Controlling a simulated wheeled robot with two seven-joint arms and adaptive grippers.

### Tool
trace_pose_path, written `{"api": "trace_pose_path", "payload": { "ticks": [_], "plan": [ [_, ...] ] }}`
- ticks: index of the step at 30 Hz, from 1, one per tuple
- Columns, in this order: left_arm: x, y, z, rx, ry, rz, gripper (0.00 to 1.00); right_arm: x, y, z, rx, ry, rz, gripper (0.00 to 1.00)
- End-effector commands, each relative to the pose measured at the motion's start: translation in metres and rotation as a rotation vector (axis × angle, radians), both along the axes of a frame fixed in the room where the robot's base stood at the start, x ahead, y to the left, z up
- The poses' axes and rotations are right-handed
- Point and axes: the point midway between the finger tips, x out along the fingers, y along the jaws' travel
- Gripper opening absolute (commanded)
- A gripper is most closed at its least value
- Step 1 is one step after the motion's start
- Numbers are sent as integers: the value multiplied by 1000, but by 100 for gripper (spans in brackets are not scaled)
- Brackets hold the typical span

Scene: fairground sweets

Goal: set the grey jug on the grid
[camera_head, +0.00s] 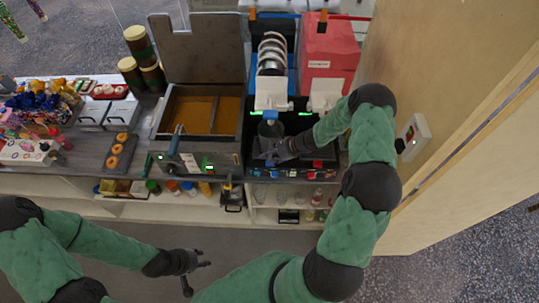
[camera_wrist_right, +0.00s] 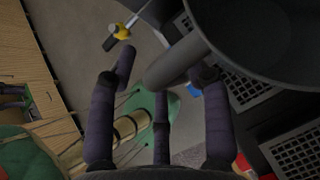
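The dark grey jug (camera_head: 271,128) is under the left spout of the dispensing machine in the head view. In the right wrist view the jug (camera_wrist_right: 270,35) fills the upper right, with its handle (camera_wrist_right: 175,65) pointing toward my right gripper (camera_wrist_right: 168,68). The fingers are spread around the handle, with a visible gap on the left side. My right gripper (camera_head: 283,148) is beside the jug in the head view. Dark slotted grids show below the jug in the wrist view, one at lower right (camera_wrist_right: 299,154). My left gripper (camera_head: 199,275) is open and empty in front of the counter.
A fryer (camera_head: 204,114) with a raised lid stands left of the machine. A red box (camera_head: 328,52) is behind it. A wooden wall panel (camera_head: 440,110) closes off the right side. Sweets and a tray of rings (camera_head: 117,150) crowd the counter's left part. Open shelves are below.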

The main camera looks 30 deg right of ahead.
Motion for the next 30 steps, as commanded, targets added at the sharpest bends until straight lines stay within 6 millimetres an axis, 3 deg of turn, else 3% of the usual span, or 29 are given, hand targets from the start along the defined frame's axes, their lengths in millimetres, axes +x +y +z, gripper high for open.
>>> {"api": "trace_pose_path", "payload": {
  "ticks": [11,24,30],
  "plan": [
    [0,0,0,0,0,0,40,-4,-5,6,1,1,-2,50],
    [0,0,0,0,0,0,40,-43,-47,62,-2,-1,-4,50],
    [0,0,0,0,0,0,40,-55,-58,79,0,0,-1,50]
  ]
}}
